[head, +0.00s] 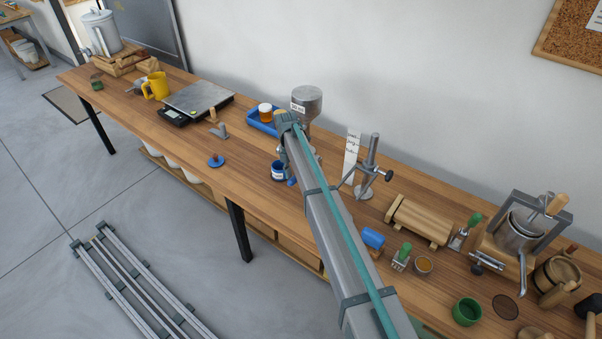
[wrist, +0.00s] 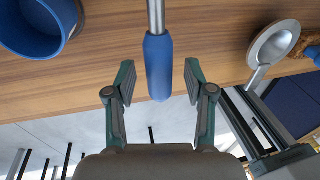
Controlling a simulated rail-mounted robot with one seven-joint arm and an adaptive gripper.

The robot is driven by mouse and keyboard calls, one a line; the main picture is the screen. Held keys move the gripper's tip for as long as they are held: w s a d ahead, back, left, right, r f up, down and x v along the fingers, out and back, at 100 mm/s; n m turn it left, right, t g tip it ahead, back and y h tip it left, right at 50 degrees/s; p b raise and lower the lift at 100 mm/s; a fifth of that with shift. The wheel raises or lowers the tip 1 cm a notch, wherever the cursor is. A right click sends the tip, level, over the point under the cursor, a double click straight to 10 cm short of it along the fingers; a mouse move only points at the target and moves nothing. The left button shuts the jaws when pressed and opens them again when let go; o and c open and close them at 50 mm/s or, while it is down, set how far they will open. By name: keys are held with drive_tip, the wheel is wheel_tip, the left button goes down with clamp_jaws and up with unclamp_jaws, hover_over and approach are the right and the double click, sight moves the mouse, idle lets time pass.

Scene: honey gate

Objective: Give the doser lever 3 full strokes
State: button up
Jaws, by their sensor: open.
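The doser (head: 307,102) is a grey metal hopper with a small label. It stands at the middle of the bench in the head view, with its lower part hidden behind my arm. In the wrist view a blue grip on a metal rod, the doser lever (wrist: 158,62), points toward me. My gripper (wrist: 155,80) is open, with one finger on each side of the blue grip. Gaps show on both sides, so neither finger visibly touches it. A blue cup (head: 279,170) stands by the doser and also shows at the upper left of the wrist view (wrist: 38,38).
A metal stand (head: 369,170) and a wooden block (head: 420,222) stand to the right. The bench's front edge is close.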

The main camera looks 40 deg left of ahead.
drive_tip(key=v, duration=0.7)
idle(0.6)
